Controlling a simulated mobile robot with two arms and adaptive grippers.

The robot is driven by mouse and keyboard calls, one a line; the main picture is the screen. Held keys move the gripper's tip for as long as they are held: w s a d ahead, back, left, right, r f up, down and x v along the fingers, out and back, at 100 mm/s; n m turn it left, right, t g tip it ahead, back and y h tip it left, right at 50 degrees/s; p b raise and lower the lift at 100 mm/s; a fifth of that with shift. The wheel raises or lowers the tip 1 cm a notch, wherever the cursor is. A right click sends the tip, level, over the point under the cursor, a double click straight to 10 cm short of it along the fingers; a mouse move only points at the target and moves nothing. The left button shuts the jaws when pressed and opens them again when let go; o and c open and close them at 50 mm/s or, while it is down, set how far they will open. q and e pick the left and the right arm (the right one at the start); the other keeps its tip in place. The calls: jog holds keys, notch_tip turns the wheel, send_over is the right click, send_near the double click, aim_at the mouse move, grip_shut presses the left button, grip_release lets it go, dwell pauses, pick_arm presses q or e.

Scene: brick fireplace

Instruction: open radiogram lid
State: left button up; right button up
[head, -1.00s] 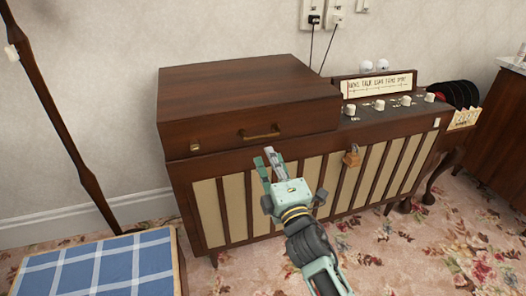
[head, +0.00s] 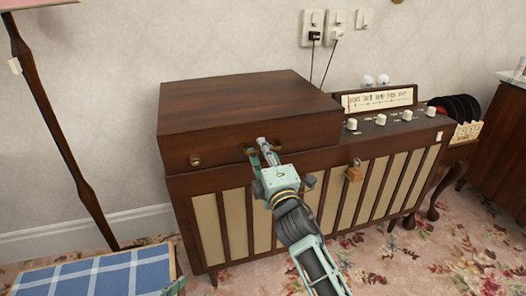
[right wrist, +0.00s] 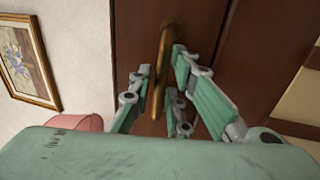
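The radiogram (head: 330,165) is a dark wooden cabinet against the wall. Its lid (head: 245,100) is a box-shaped left section and lies closed. A brass handle (right wrist: 162,70) is on the lid's front; in the head view my right gripper mostly covers it. My right gripper (head: 262,151) is at the handle. In the right wrist view its fingers (right wrist: 161,62) stand apart on either side of the brass bar, with small gaps visible. A small teal tip (head: 175,287) at the bottom edge seems to be my left gripper; the rest is out of frame.
A brass catch (head: 195,159) is left of the handle, and a padlock (head: 354,172) hangs on the cabinet front. Knobs (head: 380,119) and a dial are at right. A blue checked surface (head: 95,278) lies at lower left, near a lamp pole (head: 60,140).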

grip_shut()
dwell(0.4)
